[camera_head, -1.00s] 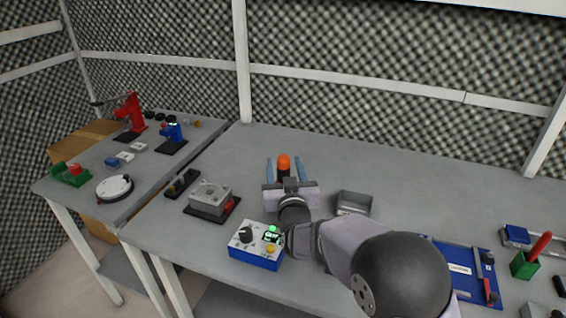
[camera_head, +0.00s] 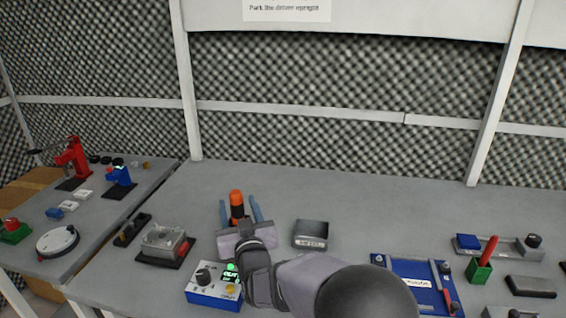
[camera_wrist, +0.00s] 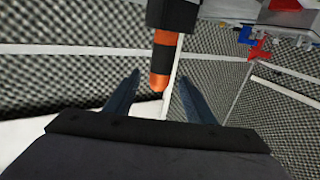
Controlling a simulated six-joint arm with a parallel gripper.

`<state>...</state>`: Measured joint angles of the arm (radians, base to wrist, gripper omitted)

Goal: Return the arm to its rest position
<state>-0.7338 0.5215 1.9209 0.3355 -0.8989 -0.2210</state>
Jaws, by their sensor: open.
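My gripper (camera_head: 238,201) is open, with its two blue fingers spread. A driver-like tool with an orange and black handle (camera_head: 236,197) shows upright between the fingers in the head view, and its lower part is hidden by my gripper. In the wrist view the scene looks upside down. There the orange and black handle (camera_wrist: 161,62) hangs from the top between the open fingers (camera_wrist: 160,76), with a visible gap on each side. My arm reaches in from the lower right over the bench.
A blue-and-white control box (camera_head: 213,290) sits close to my wrist. A metal fixture (camera_head: 165,241) is left of it, and a grey bin (camera_head: 311,234) is right of my gripper. A blue tray (camera_head: 400,275) lies farther right. The back of the bench is clear.

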